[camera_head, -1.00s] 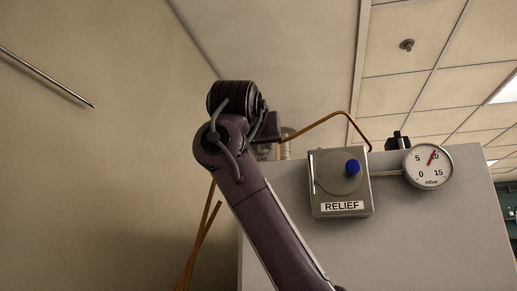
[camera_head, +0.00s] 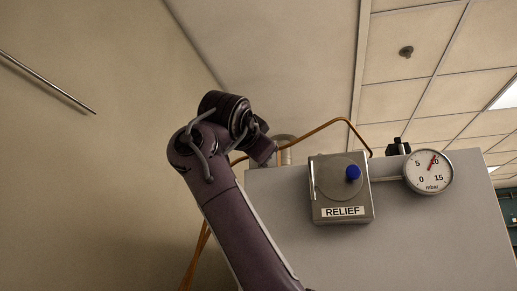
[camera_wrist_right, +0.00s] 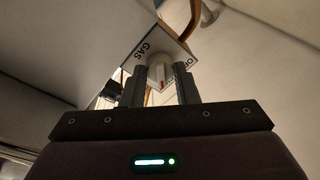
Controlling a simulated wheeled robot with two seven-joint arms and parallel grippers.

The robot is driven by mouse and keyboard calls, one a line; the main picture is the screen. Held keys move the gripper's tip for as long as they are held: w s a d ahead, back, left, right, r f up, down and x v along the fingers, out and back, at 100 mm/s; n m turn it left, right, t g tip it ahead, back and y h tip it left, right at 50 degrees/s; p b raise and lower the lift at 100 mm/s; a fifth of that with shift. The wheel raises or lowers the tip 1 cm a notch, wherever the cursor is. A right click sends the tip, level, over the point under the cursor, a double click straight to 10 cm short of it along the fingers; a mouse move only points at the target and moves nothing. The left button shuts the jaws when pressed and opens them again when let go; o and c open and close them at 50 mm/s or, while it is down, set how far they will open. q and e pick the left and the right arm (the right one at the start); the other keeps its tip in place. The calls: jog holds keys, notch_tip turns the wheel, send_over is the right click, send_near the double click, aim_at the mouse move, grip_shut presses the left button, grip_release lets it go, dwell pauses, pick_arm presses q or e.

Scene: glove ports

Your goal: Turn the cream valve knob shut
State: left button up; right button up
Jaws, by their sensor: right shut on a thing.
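The cream valve knob (camera_wrist_right: 158,60) shows in the right wrist view, in front of a white plate (camera_wrist_right: 146,44) lettered "GAS". A small red mark is on the knob's near side. My right gripper (camera_wrist_right: 161,78) has one finger on each side of the knob and is shut on it. In the head view my right arm rises from the bottom and bends at the upper middle. The knob is not visible there, and the gripper's fingertips cannot be made out. My left gripper is in neither view.
In the head view a grey box marked "RELIEF" (camera_head: 328,190) with a blue knob (camera_head: 353,173) is on the grey cabinet (camera_head: 430,235), right of my arm. A round mbar gauge (camera_head: 429,180) is beside it. An orange-brown pipe (camera_head: 310,131) runs above the cabinet's top.

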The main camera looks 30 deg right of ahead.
jog(key=shift+w+f+m, duration=0.15)
jog(key=shift+f+m, duration=0.05)
jog(key=shift+m, duration=0.2)
jog(key=o, duration=1)
jog(key=shift+c, duration=0.2)
jog(key=shift+r, duration=0.1)
jog(key=b+v, duration=0.3)
jog(key=v, duration=0.4)
jog(key=shift+s+a, duration=0.2)
jog(key=shift+a, duration=0.15)
jog(key=shift+d, duration=0.1)
